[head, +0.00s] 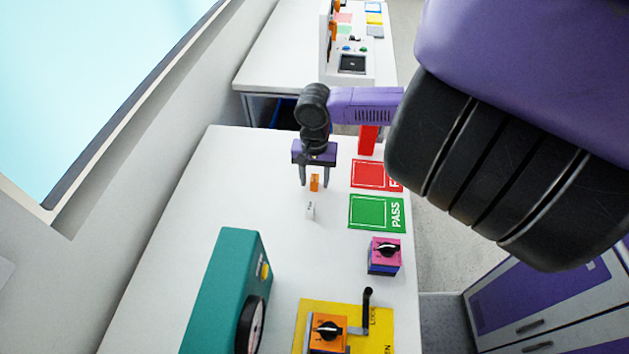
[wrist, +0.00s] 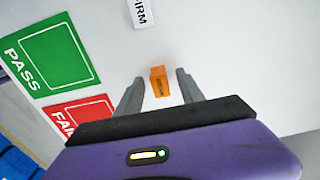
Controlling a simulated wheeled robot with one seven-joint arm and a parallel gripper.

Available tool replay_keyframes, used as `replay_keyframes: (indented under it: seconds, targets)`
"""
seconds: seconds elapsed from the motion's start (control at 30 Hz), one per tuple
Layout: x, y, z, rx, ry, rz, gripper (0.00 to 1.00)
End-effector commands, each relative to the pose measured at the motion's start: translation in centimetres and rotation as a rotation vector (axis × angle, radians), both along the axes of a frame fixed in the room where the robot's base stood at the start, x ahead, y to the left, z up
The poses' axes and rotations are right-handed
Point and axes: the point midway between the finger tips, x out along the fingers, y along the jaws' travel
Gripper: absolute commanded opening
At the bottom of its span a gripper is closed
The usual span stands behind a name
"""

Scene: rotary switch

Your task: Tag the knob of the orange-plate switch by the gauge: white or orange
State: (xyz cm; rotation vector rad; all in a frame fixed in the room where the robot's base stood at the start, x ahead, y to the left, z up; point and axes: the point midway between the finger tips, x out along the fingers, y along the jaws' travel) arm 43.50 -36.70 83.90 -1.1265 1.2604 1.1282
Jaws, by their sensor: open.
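The orange-plate switch (head: 328,335) stands at the bottom of the head view, with a black knob (head: 327,329) on its face. The teal gauge box (head: 228,290) is to its left, its round dial (head: 255,330) partly cut off. A small orange tag (head: 314,183) stands on the table; it also shows in the wrist view (wrist: 160,86). My gripper (head: 315,187) is open, with its two fingers on either side of the orange tag, apart from it in the wrist view (wrist: 158,79). A white tag (head: 310,210) with black letters ending "FIRM" (wrist: 141,13) lies just beyond.
A pink-plate switch (head: 386,252) with a black knob stands at the right table edge. A green PASS card (head: 376,212) and a red FAIL card (head: 368,175) lie nearby. A black lever (head: 367,305) rises from a yellow plate (head: 380,338). The table's left middle is clear.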

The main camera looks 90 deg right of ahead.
Motion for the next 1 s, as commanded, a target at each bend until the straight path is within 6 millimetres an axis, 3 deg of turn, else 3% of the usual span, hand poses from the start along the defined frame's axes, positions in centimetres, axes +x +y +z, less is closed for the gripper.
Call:
replay_keyframes:
  seconds: [0.07, 0.3, 0.77, 1.0]
  targets:
    - [0.0, 0.0, 0.0, 0.0, 0.0, 0.0, 0.45]
    - [0.0, 0.0, 0.0, 0.0, -0.001, 0.0, 0.0]
    - [0.1, 0.0, 0.5, 0.0, -0.002, 0.0, 0.0]
    - [0.0, -0.1, 3.5, -0.002, -0.003, 0.0, 0.0]
